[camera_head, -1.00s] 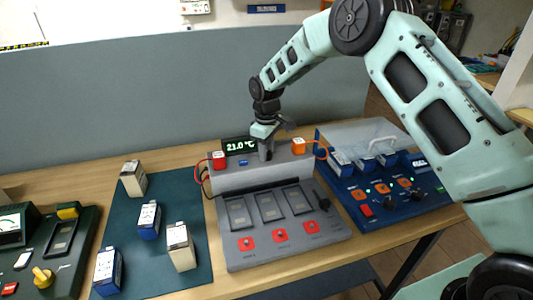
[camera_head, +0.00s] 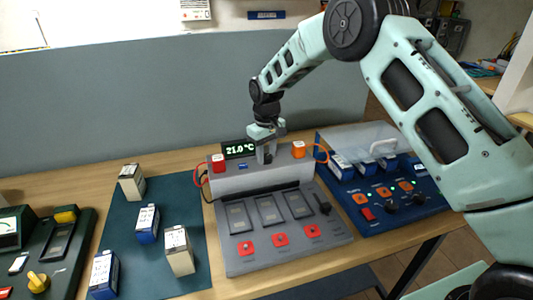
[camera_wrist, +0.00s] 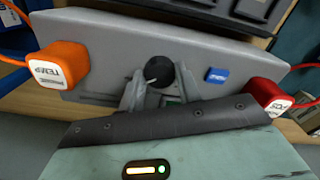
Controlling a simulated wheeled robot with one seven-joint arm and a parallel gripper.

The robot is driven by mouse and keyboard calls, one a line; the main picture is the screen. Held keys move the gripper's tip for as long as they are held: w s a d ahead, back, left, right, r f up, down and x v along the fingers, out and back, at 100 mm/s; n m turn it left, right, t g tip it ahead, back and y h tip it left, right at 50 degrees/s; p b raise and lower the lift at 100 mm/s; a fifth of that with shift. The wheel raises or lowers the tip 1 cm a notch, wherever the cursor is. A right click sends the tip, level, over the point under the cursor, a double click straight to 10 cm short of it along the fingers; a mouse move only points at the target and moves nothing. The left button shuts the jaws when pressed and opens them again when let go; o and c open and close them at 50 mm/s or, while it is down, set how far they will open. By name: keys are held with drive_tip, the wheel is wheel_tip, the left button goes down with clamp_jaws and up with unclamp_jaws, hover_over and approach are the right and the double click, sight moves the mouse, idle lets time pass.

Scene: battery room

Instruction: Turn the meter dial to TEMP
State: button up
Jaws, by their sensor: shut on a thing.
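The grey meter (camera_head: 232,187) stands on the table, its display (camera_head: 239,149) reading 21.0 °C. The dark round dial (camera_wrist: 158,72) shows in the wrist view, with a pale pointer mark toward its lower left. My gripper (camera_head: 267,157) reaches down onto the dial and is shut on it; in the head view the fingers hide most of the dial. The orange TEMP block (camera_wrist: 58,65) is left of the dial in the wrist view and at right in the head view (camera_head: 298,149). A red block (camera_wrist: 268,98) and a small blue label (camera_wrist: 215,75) are on the other side.
A blue charger unit (camera_head: 385,224) with a clear cover stands right of the meter. Several battery packs (camera_head: 179,252) stand on a dark mat (camera_head: 140,279) at left. A dark green device (camera_head: 72,262) is at far left. A grey partition (camera_head: 120,110) rises behind.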

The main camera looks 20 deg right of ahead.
sight(266, 156)
drive_tip(key=shift+r, duration=0.1)
drive_tip(key=o, duration=1)
drive_tip(key=shift+c, duration=0.2)
wheel_tip(266, 156, up, 17)
drive_tip(key=b, duration=0.3)
drive_tip(key=shift+r, duration=0.15)
